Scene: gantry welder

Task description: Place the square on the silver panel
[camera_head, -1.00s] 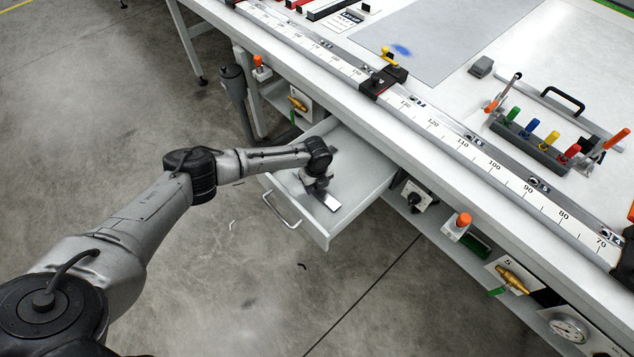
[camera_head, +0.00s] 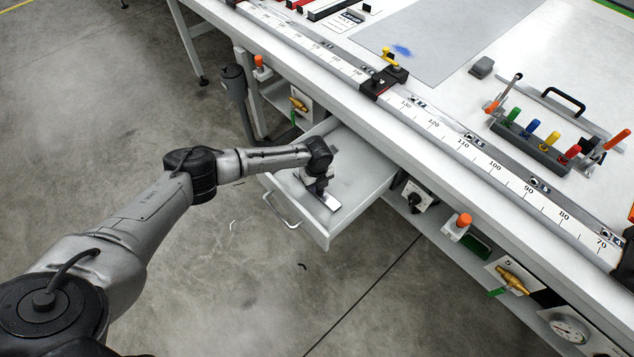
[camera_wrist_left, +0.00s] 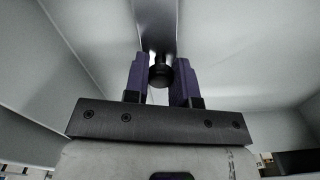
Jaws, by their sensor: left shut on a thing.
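The square (camera_head: 331,202) is a flat metal piece lying in the open drawer, partly hidden under my left gripper. In the left wrist view the square (camera_wrist_left: 155,22) shows as a grey metal strip with a dark round part at its near end. My left gripper (camera_head: 320,190) reaches down into the drawer. In the left wrist view its purple fingers (camera_wrist_left: 160,80) are on both sides of that dark part, shut on it. The silver panel (camera_head: 450,45) is a flat grey sheet on the table top, and its visible part is mostly clear. My right gripper is not in view.
The drawer (camera_head: 352,212) stands open below the table edge, its walls around my gripper. A ruler rail (camera_head: 440,130) with a black and yellow stop (camera_head: 385,80) runs along the table front. A rack of coloured-handled tools (camera_head: 540,140) stands right of the panel.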

